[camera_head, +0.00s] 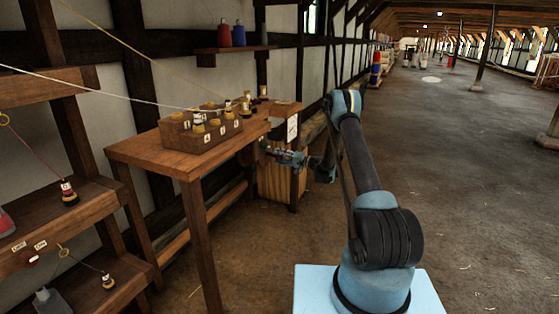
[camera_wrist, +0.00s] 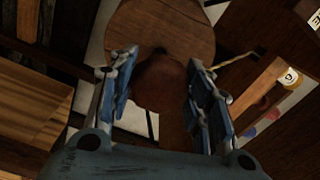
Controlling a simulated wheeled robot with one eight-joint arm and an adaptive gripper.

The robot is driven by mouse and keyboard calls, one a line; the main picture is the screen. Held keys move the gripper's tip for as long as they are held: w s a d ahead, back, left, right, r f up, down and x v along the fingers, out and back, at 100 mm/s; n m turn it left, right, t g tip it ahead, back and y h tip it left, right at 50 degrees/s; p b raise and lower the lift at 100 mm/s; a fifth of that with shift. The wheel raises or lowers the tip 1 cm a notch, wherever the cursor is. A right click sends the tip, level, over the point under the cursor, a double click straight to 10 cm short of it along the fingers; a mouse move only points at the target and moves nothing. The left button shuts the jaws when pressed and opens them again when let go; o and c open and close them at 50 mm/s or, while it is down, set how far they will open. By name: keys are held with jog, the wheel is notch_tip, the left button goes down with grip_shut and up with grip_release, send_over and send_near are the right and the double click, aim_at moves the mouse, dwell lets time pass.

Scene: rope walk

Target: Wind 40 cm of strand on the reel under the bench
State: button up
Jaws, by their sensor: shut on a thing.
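In the wrist view, a round brown wooden reel face (camera_wrist: 165,22) fills the top middle. A dark brown rounded knob (camera_wrist: 162,88) stands out toward me below it, between the two blue fingers. My gripper (camera_wrist: 162,62) is shut on this knob. A short pale strand (camera_wrist: 236,58) runs off to the right of the reel. In the head view, my gripper (camera_head: 268,149) is at the far end of the wooden bench (camera_head: 140,150), just below its top. The reel cannot be made out there.
A divided wooden box (camera_head: 195,141) with labelled bobbins sits on the bench. A wooden crate (camera_head: 275,183) stands below the bench's far end. Shelves (camera_head: 85,205) with bobbins are at left. A pale strand (camera_head: 90,92) crosses above the bench. The floor at right is open.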

jog(key=m, duration=0.5)
jog(key=shift+w+d+m, duration=0.1)
jog(key=shift+d+m, duration=0.05)
jog(key=shift+m, duration=0.15)
jog(key=m, duration=0.4)
jog(key=shift+r, duration=0.1)
jog(key=m, duration=0.5)
jog(key=shift+w, duration=0.1)
jog(key=m, duration=0.4)
jog(key=shift+d+m, duration=0.1)
jog(key=shift+m, duration=0.2)
jog(key=m, duration=0.4)
jog(key=shift+w, duration=0.15)
jog(key=m, duration=0.5)
jog(key=shift+w+d, duration=0.1)
jog(key=m, duration=0.4)
jog(key=shift+m, duration=2.5)
